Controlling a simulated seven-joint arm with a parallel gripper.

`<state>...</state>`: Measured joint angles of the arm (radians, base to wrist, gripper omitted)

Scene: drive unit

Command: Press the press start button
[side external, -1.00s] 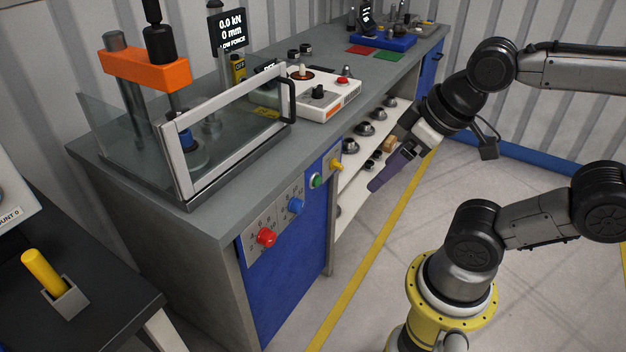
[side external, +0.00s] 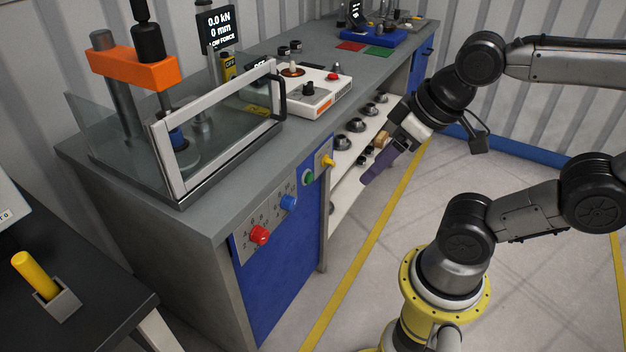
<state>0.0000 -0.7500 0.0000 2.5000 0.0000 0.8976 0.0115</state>
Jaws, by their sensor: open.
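A green button (side external: 308,177), which looks like the press start button, sits on the front panel of the grey-topped bench (side external: 237,160). It is between a blue knob (side external: 289,202) and a yellow switch (side external: 327,161). The press (side external: 133,68), with an orange crosshead, stands on the bench top behind a clear guard with a pale frame (side external: 215,125). My gripper (side external: 372,173) is open, points down and left, and hangs in front of the bench shelves, right of the green button and apart from it. Only one side of its fingers shows clearly.
A red knob (side external: 259,236) is lower left on the same panel. A white control box (side external: 315,93) with a red button stands on the bench top. Open shelves (side external: 350,155) hold several dark round parts behind my gripper.

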